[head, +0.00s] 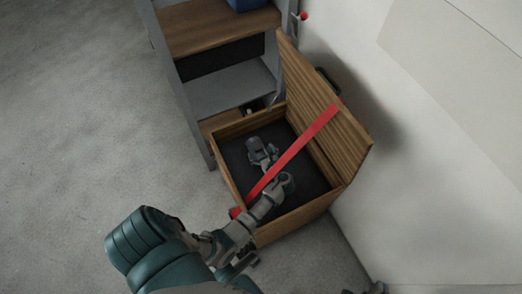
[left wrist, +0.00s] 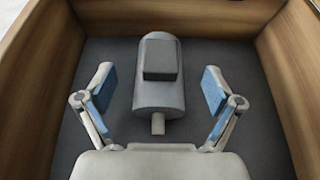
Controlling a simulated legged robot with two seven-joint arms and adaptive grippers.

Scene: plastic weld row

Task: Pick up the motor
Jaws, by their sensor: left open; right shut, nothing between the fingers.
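The motor (left wrist: 158,100) is a grey rounded cylinder with a darker square block on top and a short shaft towards my palm. It lies on the dark floor of a wooden box; in the head view the motor (head: 255,148) is small and partly hidden. My left gripper (left wrist: 158,88) is open, with blue-padded fingers on both sides of the motor and visible gaps. In the head view my left gripper (head: 264,160) is inside the box. My right gripper (head: 378,288) shows only as a small dark part at the bottom right edge, apart from the box.
The wooden box (head: 226,180) has its lid (head: 325,125) raised against the wall side. A red bar (head: 303,143) runs diagonally across the box opening, close to my left arm. A shelf unit (head: 220,30) stands behind the box. The floor (head: 80,110) at left is clear.

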